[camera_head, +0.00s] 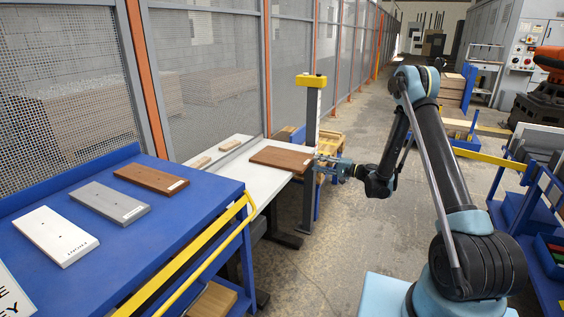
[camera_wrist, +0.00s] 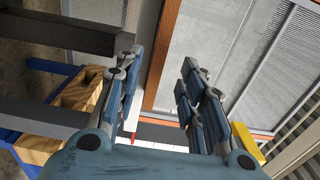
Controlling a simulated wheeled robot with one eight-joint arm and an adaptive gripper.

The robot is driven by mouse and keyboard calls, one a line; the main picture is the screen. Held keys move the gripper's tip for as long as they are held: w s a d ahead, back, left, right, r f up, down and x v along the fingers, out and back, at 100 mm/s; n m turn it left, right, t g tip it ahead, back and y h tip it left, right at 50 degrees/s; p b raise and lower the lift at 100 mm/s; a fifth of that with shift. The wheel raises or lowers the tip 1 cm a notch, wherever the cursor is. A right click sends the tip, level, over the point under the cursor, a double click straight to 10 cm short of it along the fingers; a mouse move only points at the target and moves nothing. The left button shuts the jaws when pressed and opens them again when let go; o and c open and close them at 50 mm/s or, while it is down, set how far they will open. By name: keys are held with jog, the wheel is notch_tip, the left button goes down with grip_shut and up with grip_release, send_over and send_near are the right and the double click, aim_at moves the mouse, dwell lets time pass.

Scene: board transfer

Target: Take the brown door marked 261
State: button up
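A brown board (camera_head: 282,159) lies flat on the white table (camera_head: 238,175) in the head view, with a small pale mark near its right end. Another brown board (camera_head: 151,179) lies on the blue table with a white label at its right end. I cannot read 261 on either. My gripper (camera_head: 322,166) is at the right end of the board on the white table; I cannot tell if it touches. In the wrist view my gripper (camera_wrist: 160,95) has its two fingers wide apart, with nothing clasped.
A grey board (camera_head: 109,202) and a white board (camera_head: 55,236) lie on the blue table (camera_head: 150,235), which has a yellow rail. Two small pale blocks are on the white table. A grey post with a yellow top (camera_head: 312,100) stands close behind my gripper. Mesh fencing runs behind.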

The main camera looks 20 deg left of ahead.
aim_at(309, 161)
jog(key=shift+s+a+f, duration=0.1)
jog(key=shift+a+f, duration=0.05)
jog(key=shift+a, duration=1.2)
jog(key=shift+a+f, duration=0.1)
jog(key=shift+a, duration=1.2)
grip_shut()
